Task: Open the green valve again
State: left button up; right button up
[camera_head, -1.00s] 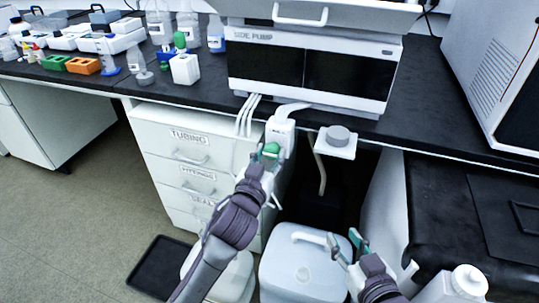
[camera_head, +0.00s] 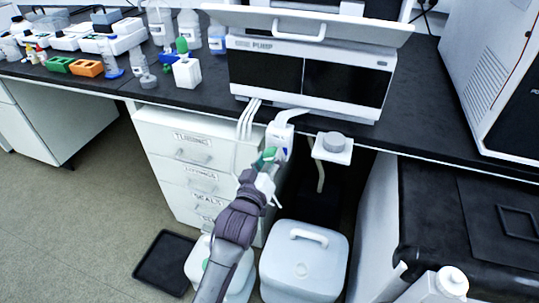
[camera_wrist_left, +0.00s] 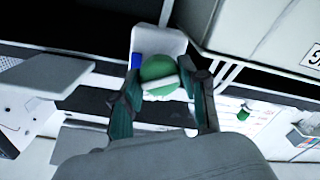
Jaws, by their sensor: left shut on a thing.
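The green valve (camera_wrist_left: 157,70) shows in the left wrist view as a round green knob with a white bar across it. It sits on the front of a white block, which hangs at the bench edge below the pump in the head view (camera_head: 280,137). My left gripper (camera_head: 267,160) is at the knob, its teal fingers on either side of it and shut on it. In the head view the gripper hides most of the knob. The bar lies nearly level in the left wrist view. My right gripper is out of view.
The pump (camera_head: 310,72) stands on the black bench above the valve. Beside the block is a white bracket with a grey disc (camera_head: 334,141). Drawers (camera_head: 185,155) stand left of my arm. A lidded white container (camera_head: 304,265) and a black tray (camera_head: 165,265) are on the floor.

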pick_arm(q)
jog(key=o, duration=1.2)
jog(key=shift+c, duration=0.2)
jog(key=v, duration=1.2)
jog(key=shift+c, duration=0.2)
